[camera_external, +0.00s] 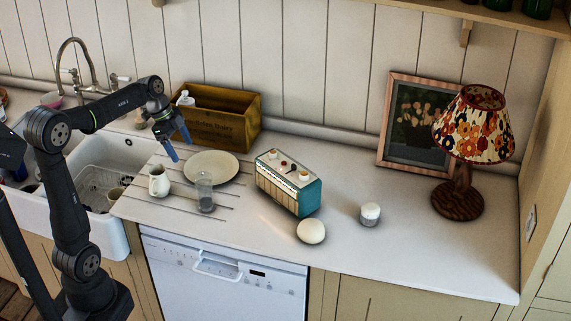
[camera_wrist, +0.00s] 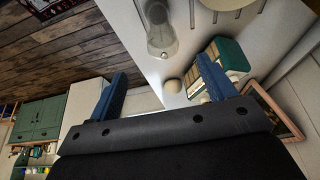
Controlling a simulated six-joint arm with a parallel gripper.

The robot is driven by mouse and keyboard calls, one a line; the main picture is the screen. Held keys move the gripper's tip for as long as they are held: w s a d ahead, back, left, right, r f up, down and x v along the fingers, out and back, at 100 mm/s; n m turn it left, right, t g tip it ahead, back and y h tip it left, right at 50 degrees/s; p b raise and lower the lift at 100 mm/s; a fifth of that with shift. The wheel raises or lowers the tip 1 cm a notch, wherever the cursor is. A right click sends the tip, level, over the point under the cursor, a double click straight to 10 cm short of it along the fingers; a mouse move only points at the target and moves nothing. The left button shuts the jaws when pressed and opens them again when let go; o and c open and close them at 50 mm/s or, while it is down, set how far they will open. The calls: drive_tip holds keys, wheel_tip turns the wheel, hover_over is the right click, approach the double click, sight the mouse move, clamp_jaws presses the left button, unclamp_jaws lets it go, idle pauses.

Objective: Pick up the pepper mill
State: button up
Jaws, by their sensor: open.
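A clear upright cylinder with a grey base (camera_external: 205,193) stands on the counter in front of the plate; it looks like the pepper mill, though I cannot be sure. It also shows in the wrist view (camera_wrist: 161,35), top centre, beyond my fingers. My gripper (camera_external: 178,143) is open and empty, in the air above the counter, up and to the left of the cylinder and apart from it. In the wrist view its two blue fingers (camera_wrist: 161,70) stand wide apart.
A white jug (camera_external: 159,182) stands left of the cylinder and a cream plate (camera_external: 211,168) behind it. A teal radio (camera_external: 305,199), a cream round object (camera_external: 311,231), a white jar (camera_external: 370,214) and a lamp (camera_external: 472,128) are to the right. A wooden crate (camera_external: 215,128) stands behind; the sink (camera_external: 100,160) is left.

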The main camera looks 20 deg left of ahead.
sight(205, 196)
drive_tip(key=x, duration=1.6)
drive_tip(key=c, duration=1.1)
drive_tip(key=shift+r, duration=0.1)
